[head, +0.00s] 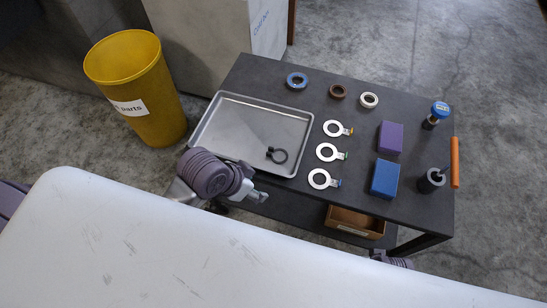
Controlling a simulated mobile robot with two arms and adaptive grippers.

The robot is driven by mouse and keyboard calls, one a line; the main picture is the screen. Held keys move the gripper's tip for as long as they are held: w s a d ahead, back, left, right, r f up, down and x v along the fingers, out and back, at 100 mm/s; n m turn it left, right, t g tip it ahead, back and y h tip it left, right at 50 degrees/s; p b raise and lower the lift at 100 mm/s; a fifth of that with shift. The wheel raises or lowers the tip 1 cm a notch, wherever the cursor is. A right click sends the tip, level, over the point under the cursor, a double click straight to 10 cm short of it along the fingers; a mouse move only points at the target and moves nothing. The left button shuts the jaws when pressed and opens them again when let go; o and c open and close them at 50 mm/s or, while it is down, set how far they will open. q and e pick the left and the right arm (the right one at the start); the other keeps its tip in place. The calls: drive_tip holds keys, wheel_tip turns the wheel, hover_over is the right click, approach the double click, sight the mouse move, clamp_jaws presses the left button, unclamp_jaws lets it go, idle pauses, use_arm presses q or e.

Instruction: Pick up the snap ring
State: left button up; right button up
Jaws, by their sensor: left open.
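The snap ring appears to be the thin black ring (280,156) with a small dark block at its left side. It lies in the lower right part of the silver tray (213,122). My left gripper (262,197) is open and empty at the near edge of the dark table, just outside the tray. The ring is a short way beyond it, up and slightly right in the head view, and they do not touch. A small part of my right arm shows at the lower right, with its gripper hidden.
On the dark table (300,215), several rings, three tagged washers (325,153), a purple block (391,137) and a blue block (385,178) stand right of the tray. A yellow bin (150,98) stands left. A cardboard box (354,222) sits below. My white body fills the foreground.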

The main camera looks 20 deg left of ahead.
use_arm(q)
drive_tip(key=w+d+r+m, duration=0.1)
drive_tip(key=w+m, duration=0.1)
drive_tip(key=w+d+r+m+g+h, duration=0.1)
drive_tip(key=w+r+m, duration=0.1)
drive_tip(key=m, duration=0.1)
drive_tip(key=w+d+r+m+g, duration=0.1)
drive_tip(key=w+m, duration=0.1)
drive_tip(key=m, duration=0.1)
drive_tip(key=shift+w+r+h, duration=0.25)
drive_tip(key=shift+r+h, duration=0.15)
drive_tip(key=w+a+r+m+g, duration=0.2)
drive_tip(key=w+a+r+m, duration=0.2)
drive_tip(key=w+a+r, duration=0.3)
drive_tip(key=b, duration=0.2)
approach(273, 154)
drive_tip(key=shift+d+f, duration=0.35)
drive_tip(key=shift+f, duration=0.1)
drive_tip(key=b+x, duration=0.1)
drive_tip(key=x, duration=0.4)
drive_tip(key=shift+f, duration=0.35)
clamp_jaws()
use_arm(e)
drive_tip(key=w+v, duration=0.3)
drive_tip(key=v, duration=0.9)
drive_tip(key=shift+s+r+t, duration=0.3)
drive_tip(key=shift+s+r, duration=0.05)
drive_tip(key=shift+r, duration=0.3)
